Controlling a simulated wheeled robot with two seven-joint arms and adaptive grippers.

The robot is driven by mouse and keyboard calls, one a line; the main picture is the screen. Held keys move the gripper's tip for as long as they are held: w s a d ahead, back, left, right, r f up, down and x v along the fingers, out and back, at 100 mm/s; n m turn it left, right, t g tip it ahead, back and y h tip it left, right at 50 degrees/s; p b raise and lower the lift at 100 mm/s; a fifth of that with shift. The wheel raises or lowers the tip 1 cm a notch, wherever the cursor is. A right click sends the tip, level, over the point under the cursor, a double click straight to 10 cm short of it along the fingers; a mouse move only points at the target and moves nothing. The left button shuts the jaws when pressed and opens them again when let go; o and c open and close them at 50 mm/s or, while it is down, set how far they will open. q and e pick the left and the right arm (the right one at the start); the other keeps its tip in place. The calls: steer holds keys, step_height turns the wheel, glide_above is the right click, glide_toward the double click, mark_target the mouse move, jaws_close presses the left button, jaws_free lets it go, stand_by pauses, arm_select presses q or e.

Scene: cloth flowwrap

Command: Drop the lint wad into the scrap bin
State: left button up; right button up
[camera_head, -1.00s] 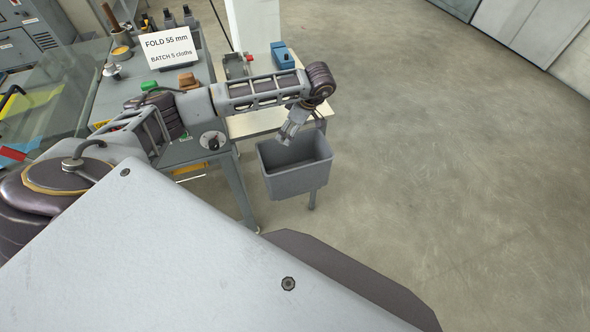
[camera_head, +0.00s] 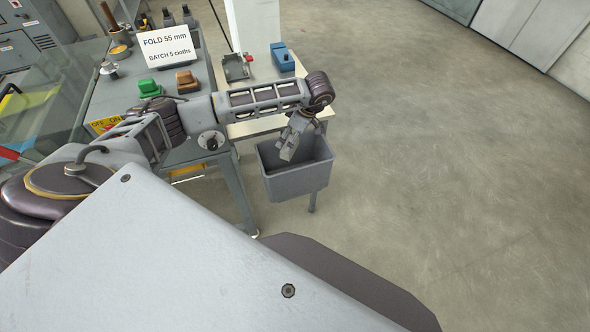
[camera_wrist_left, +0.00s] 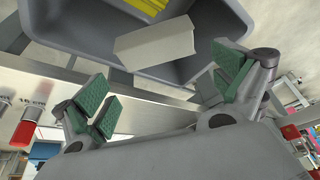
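My left gripper (camera_head: 297,128) hangs over the grey scrap bin (camera_head: 297,184). In the left wrist view the left gripper (camera_wrist_left: 163,88) is open, its two green-padded fingers wide apart. A pale grey block-like piece, seemingly the lint wad (camera_wrist_left: 155,50), shows beyond the fingertips against the bin's inside, touching neither pad. In the head view a pale piece (camera_head: 288,149) shows just below the fingers at the bin's mouth. I cannot tell whether it is falling or resting. The bin (camera_wrist_left: 85,58) fills the top of the wrist view. My right gripper is out of view.
Something yellow (camera_wrist_left: 150,6) lies in the bin. A blue object (camera_head: 282,57) is on the pale table behind. The floor on the right is clear.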

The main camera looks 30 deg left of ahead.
arm_select(q)
steer(key=shift+r, duration=0.1)
stand_by(0.3)
steer(key=v, duration=1.1)
steer(key=shift+d+r, duration=0.2)
steer(key=shift+r, duration=0.1)
stand_by(1.0)
